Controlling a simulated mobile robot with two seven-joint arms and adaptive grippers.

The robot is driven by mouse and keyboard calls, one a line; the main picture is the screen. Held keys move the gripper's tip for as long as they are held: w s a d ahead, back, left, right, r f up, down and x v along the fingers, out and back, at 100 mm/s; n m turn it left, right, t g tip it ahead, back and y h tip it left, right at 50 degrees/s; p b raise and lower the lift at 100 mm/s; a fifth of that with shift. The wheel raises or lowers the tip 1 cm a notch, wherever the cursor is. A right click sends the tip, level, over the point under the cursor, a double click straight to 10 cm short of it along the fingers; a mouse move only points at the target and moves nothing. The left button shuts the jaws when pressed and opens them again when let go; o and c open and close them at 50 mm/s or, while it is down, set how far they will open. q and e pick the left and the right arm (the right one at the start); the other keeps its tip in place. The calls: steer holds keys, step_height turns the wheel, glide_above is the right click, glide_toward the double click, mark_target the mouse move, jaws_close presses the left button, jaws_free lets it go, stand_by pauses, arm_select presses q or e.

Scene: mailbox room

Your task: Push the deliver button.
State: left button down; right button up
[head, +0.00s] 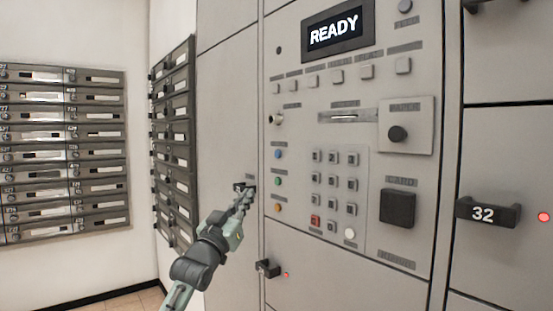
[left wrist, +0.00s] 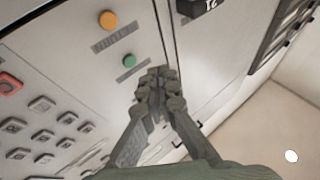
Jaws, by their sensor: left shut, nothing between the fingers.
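The control panel (head: 350,110) shows READY on its screen (head: 336,28). A column of blue (head: 278,154), green (head: 278,181) and orange (head: 278,207) buttons runs down its left side. My left gripper (head: 245,187) is shut and empty, just left of the green button in the head view. In the left wrist view the shut fingertips (left wrist: 156,76) show near the green button (left wrist: 129,60), with the orange button (left wrist: 107,19) farther off. I cannot tell whether they touch the panel.
A keypad (head: 334,185) with a red key (head: 315,220) and a white button (head: 350,233) lies right of the coloured buttons. A black knob (head: 397,133) and a locker handle marked 32 (head: 487,212) stick out. Dark mailboxes (head: 65,150) line the left wall.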

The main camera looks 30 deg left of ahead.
mark_target(266, 157)
arm_select(q)
steer(key=s+r+t, duration=0.2)
steer(key=s+r, duration=0.1)
steer(key=r, duration=0.7)
steer(key=shift+s+a+y, duration=0.2)
steer(key=shift+a+y, duration=0.2)
arm_select(e)
steer(key=shift+w+r, duration=0.1)
steer(key=shift+r, duration=0.3)
arm_select(q)
steer(key=shift+w+f+t, duration=0.1)
steer(key=shift+t, duration=0.2)
steer(key=w+d, duration=0.3)
steer(key=w, duration=0.5)
steer(key=shift+d, duration=0.2)
arm_select(e)
steer(key=shift+s+f, duration=0.3)
steer(key=shift+f, duration=0.3)
steer(key=shift+s+f, duration=0.3)
steer(key=shift+f, duration=0.25)
steer(key=shift+w+r, duration=0.25)
steer(key=shift+w, duration=0.05)
arm_select(q)
steer(key=shift+p, duration=0.3)
arm_select(e)
steer(key=shift+s+d+f, duration=0.1)
steer(key=shift+s+f, duration=0.05)
arm_select(q)
steer(key=shift+w, duration=0.1)
